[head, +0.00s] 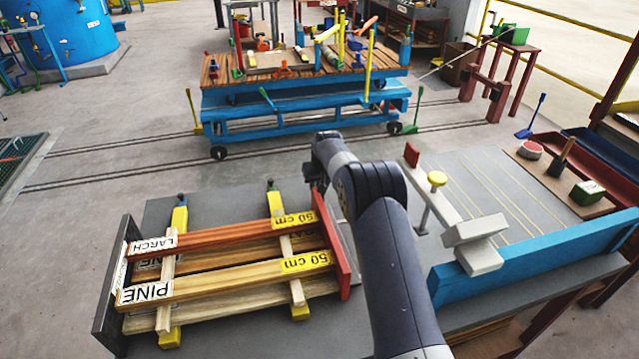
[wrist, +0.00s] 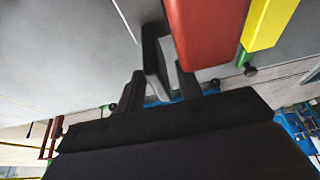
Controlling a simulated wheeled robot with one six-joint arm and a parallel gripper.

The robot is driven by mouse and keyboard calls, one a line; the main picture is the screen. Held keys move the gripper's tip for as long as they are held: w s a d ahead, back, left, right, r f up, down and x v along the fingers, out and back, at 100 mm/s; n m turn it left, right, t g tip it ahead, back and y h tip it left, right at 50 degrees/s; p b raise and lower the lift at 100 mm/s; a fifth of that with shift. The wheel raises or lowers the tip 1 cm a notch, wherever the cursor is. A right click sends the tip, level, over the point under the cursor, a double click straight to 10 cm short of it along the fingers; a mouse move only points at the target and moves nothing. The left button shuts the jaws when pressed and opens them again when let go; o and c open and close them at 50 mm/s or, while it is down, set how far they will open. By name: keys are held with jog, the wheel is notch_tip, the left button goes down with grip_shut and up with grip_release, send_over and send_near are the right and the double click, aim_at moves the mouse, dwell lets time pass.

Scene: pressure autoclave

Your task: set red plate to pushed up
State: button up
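The red plate (head: 332,245) stands upright at the right end of the wooden boards in the head view. The boards are labelled LARCH (head: 155,243) and PINE (head: 147,291). In the wrist view a red block (wrist: 207,30), which looks like this plate's end, is at the top right. My gripper (head: 314,174) is at the plate's far end in the head view, partly hidden by my arm. In the wrist view my gripper (wrist: 160,88) has its fingers apart. A dark upright slab (wrist: 155,62) shows between them; I cannot tell whether they touch it.
Yellow bearers (head: 275,203) lie under the boards. A dark plate (head: 119,270) stands at their left end. A blue cart (head: 300,110) stands beyond open floor.

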jog(key=b+v, duration=0.1)
jog(key=v, duration=0.9)
jog(key=shift+s+r+b, duration=0.2)
jog(key=shift+r+b, duration=0.2)
jog(key=p+x, duration=0.2)
jog(key=x, duration=0.8)
jog(key=shift+w+f, duration=0.15)
jog(key=shift+f, duration=0.2)
jog(key=shift+w+d+f, duration=0.1)
jog(key=shift+w+d, duration=0.05)
jog(key=shift+d, duration=0.4)
